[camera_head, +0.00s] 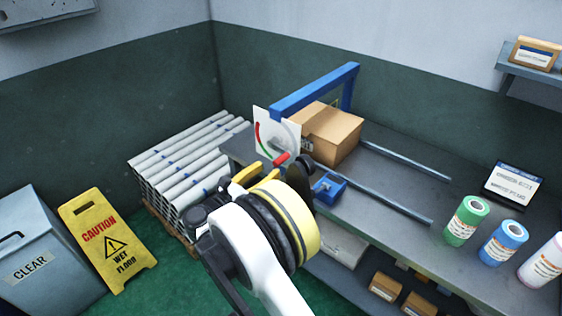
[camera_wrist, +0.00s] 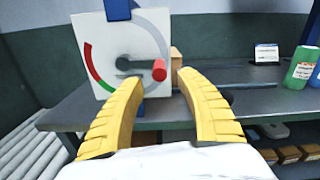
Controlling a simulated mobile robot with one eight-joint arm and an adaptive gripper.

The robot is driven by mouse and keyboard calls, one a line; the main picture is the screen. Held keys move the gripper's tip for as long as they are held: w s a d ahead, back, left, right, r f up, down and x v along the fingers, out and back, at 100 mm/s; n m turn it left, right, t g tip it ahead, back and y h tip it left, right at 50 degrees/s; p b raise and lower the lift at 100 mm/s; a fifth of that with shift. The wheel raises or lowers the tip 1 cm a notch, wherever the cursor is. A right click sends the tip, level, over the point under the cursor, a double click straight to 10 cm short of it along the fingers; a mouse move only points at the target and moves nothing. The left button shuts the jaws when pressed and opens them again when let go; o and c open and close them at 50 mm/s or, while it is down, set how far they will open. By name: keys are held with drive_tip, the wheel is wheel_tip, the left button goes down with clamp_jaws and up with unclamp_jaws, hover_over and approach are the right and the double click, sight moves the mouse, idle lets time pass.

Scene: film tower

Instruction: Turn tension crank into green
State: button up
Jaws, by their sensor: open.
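The tension crank shows in the wrist view as a dark grey arm with a red knob (camera_wrist: 159,70) at its right end. It sits in front of a white dial plate (camera_wrist: 92,45) with a red arc at left, what looks like a short green stretch at its lower end, and a grey arc at upper right. In the head view the red knob (camera_head: 281,158) is at the plate's lower right. My gripper (camera_wrist: 160,77) is open, its yellow fingers either side of the knob in the picture; whether they reach it I cannot tell. My gripper (camera_head: 258,172) partly hides the bench edge.
The plate hangs from a blue frame (camera_head: 318,88) on a grey bench (camera_head: 385,195). A cardboard box (camera_head: 332,135) stands behind the plate, and a small blue block (camera_head: 328,186) lies nearby. Bottles (camera_head: 466,220) stand at right. Stacked pipes (camera_head: 185,165) and a yellow caution sign (camera_head: 108,240) are left.

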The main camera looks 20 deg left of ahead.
sight(275, 165)
drive_tip(key=x, duration=0.6)
drive_tip(key=shift+w+b, duration=0.2)
drive_tip(key=shift+b, duration=0.2)
clamp_jaws()
